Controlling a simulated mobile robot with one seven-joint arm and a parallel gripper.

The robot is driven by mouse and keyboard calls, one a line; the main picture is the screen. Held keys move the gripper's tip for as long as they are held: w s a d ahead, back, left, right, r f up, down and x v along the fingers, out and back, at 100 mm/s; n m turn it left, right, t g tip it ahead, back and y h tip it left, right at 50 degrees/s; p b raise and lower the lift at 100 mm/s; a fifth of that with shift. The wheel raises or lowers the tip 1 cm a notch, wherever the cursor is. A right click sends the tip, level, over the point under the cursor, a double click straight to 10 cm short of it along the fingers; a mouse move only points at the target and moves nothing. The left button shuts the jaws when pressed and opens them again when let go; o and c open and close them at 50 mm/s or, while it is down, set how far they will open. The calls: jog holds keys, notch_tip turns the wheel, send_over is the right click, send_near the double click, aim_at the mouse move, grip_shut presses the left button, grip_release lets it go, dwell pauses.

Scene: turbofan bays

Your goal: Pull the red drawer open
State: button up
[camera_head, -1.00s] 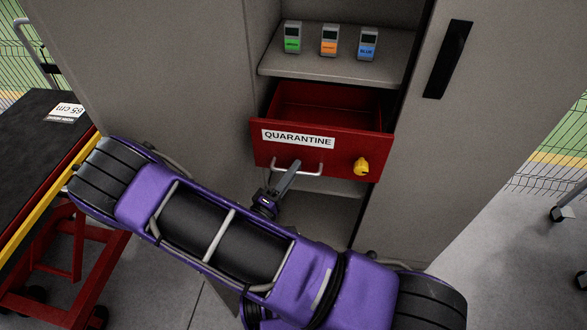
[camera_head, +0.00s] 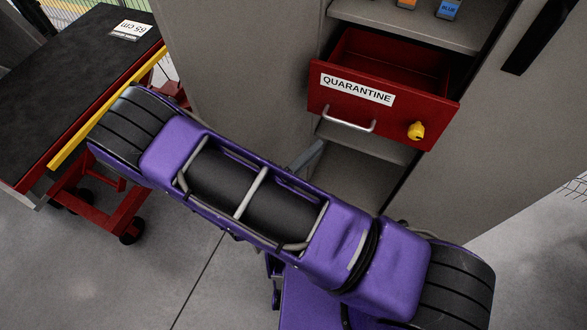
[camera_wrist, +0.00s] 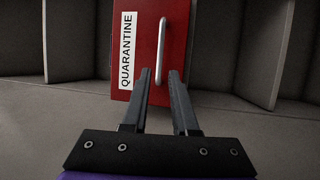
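The red drawer (camera_head: 385,88) stands pulled out of the grey cabinet, its inside showing from above. Its front bears a QUARANTINE label (camera_head: 357,90), a silver bar handle (camera_head: 348,123) and a yellow knob (camera_head: 416,131). In the wrist view the drawer front (camera_wrist: 176,40) and handle (camera_wrist: 160,50) appear turned sideways, straight ahead of my gripper (camera_wrist: 159,72). Its two fingers are apart with nothing between them, and the handle lies beyond their tips. In the head view my arm hides most of the gripper; one finger shows below the handle, apart from it.
A shelf (camera_head: 405,24) above the drawer holds small labelled devices, partly cut off. A cabinet door with a black handle (camera_head: 537,38) is at the right. A red cart with a black top (camera_head: 75,85) stands at the left, close to my arm. Grey floor is clear in front.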

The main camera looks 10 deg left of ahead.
jog(key=v, duration=0.6)
jog(key=shift+s+a, duration=0.2)
jog(key=shift+s, duration=0.1)
jog(key=shift+f, duration=0.1)
